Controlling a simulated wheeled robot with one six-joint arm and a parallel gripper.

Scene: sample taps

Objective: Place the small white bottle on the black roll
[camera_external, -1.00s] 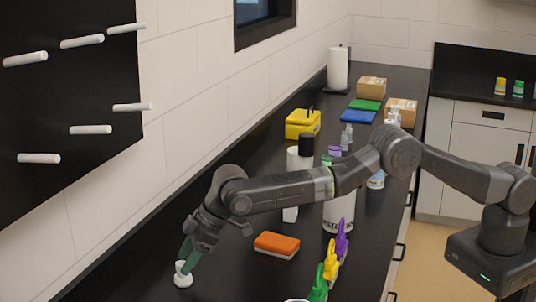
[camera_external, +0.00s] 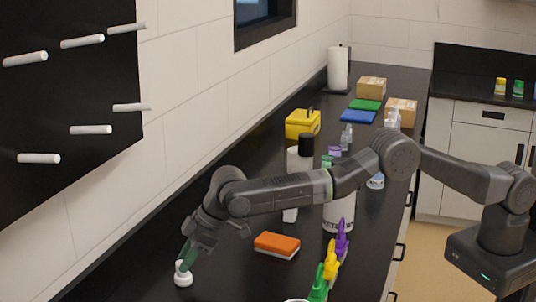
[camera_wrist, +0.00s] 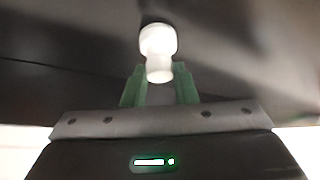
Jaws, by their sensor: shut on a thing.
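The small white bottle (camera_external: 183,275) stands on the black counter near its wall-side edge, at the lower left of the outside view. My gripper (camera_external: 187,257) reaches down to it with green fingers, shut on its upper part. In the wrist view the white bottle (camera_wrist: 158,42) shows a wide end and a narrower end, with the narrow end between the green fingertips (camera_wrist: 160,83). A black cylinder (camera_external: 306,143), which looks like the black roll, is farther back along the counter in front of the yellow box.
An orange sponge (camera_external: 277,244) lies right of my gripper. Green, yellow (camera_external: 331,260) and purple spray tops stand near the front. White containers (camera_external: 339,212) stand mid-counter, partly behind my arm. A yellow box (camera_external: 302,124) is behind. White pegs (camera_external: 38,158) stick out from the wall board.

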